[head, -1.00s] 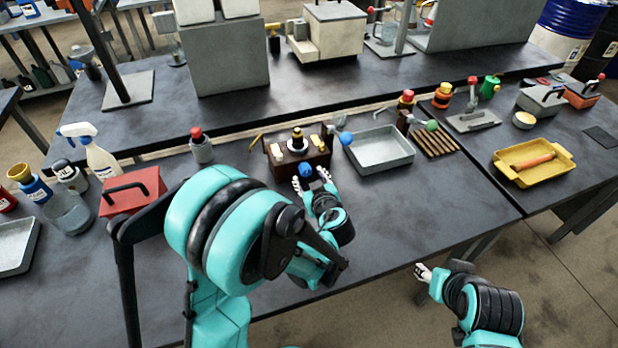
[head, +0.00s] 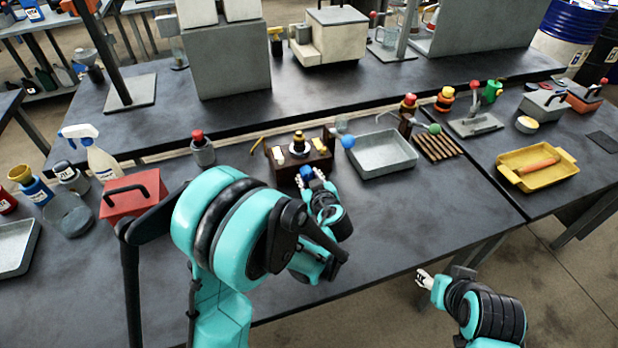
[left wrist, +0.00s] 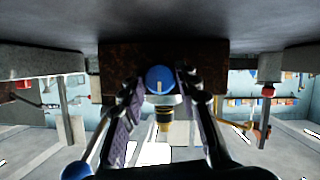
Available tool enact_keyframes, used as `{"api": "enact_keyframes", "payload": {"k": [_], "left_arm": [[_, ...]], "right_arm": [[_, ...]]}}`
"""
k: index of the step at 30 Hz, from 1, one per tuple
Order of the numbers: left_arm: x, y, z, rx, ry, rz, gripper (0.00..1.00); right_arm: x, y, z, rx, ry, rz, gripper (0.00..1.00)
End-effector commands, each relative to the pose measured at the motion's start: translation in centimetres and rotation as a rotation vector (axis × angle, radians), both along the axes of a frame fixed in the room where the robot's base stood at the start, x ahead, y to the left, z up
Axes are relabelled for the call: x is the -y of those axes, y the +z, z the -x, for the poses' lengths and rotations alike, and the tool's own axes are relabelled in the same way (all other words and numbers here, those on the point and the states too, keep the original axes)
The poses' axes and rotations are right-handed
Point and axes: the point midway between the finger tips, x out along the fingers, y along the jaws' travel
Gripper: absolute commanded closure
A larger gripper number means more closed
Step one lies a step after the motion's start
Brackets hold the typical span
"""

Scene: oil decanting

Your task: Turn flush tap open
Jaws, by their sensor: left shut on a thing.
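A dark brown block (head: 283,174) stands on the near bench, with a blue round knob (head: 306,172) low on its front face. In the left wrist view, which is upside down, the blue knob (left wrist: 160,79) shows a pale line across its face, and the brown block (left wrist: 125,62) is behind it. My left gripper (head: 313,177) is shut on the blue knob, with one finger on each side of it. My right gripper (head: 424,279) is in front of the bench's near edge, away from the block; its finger opening is too small to judge.
A grey tray (head: 380,155) and a blue ball-ended lever (head: 347,141) are right of the block. A grey bottle with a red cap (head: 202,150) stands to its left. A red box (head: 133,196) is farther left. The bench front on the right is clear.

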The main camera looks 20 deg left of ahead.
Motion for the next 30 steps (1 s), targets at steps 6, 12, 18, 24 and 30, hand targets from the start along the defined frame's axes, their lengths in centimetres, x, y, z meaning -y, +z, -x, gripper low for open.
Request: {"api": "enact_keyframes", "payload": {"k": [6,12,18,24,30], "left_arm": [[0.1,-0.1,0.0,-0.046,0.001,-0.066,0.97],[0.2,-0.1,-0.1,-0.129,0.0,-0.19,0.97],[0.3,-0.2,-0.1,-0.235,0.0,-0.346,0.97],[0.4,-0.3,-0.2,-0.342,-0.001,-0.503,0.97],[0.4,-0.3,-0.3,-0.448,0.001,-0.66,0.97]], "right_arm": [[0.0,-0.2,0.0,0.0,0.0,0.0,0.52],[0.0,-0.6,0.0,0.0,0.0,0.0,0.52],[0.0,-1.2,0.0,0.0,0.0,0.0,0.52],[0.0,-1.8,0.0,0.0,0.0,0.0,0.52],[0.0,-2.3,0.0,0.0,0.0,0.0,0.52]]}}
